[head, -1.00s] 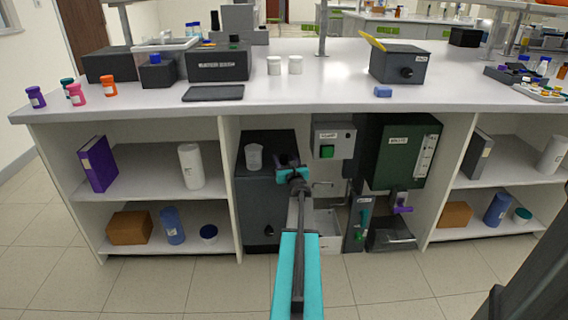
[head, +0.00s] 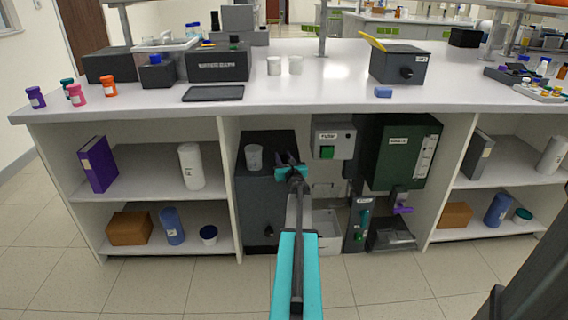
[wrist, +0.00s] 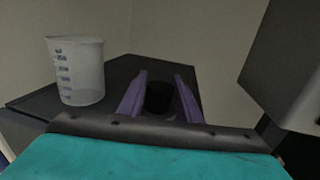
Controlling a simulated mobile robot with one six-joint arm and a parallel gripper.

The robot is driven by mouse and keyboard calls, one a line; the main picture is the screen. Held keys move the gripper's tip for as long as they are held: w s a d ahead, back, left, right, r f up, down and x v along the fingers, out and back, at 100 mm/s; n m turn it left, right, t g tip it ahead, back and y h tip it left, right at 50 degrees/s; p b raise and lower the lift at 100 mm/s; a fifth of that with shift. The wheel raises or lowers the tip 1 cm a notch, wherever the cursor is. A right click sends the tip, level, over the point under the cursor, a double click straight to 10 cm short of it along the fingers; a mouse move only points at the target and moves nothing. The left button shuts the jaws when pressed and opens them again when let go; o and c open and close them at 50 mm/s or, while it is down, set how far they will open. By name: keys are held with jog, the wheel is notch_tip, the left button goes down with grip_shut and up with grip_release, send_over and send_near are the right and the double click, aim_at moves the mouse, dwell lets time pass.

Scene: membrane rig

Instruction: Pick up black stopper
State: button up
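The black stopper (wrist: 160,97) shows in the wrist view as a short dark cylinder, between the two purple fingers of my gripper (wrist: 160,82). The fingers stand apart, one on each side of it; a firm grip on it is not visible. In the head view my gripper (head: 291,172) is over the right part of the dark cabinet (head: 262,200) under the bench. The stopper cannot be made out there, behind my gripper and arm.
A clear graduated beaker (wrist: 78,70) stands left of my gripper on the dark cabinet top. A grey box with a green switch (head: 333,138) hangs to the right, near my gripper. The green waste unit (head: 402,150) is farther right. The bench top (head: 330,90) is overhead.

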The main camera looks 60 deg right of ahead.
aim_at(283, 156)
jog(key=c, duration=0.5)
jog(key=shift+c, duration=0.2)
jog(key=shift+r+p, duration=0.3)
jog(key=shift+r, duration=0.5)
notch_tip(283, 156, up, 2)
jog(key=shift+r+p, duration=0.2)
jog(key=shift+p, duration=0.25)
jog(key=r+v, duration=0.1)
jog(key=v, duration=1.5)
jog(key=shift+a+p, duration=0.15)
jog(key=shift+p, duration=0.25)
jog(key=shift+w, duration=0.15)
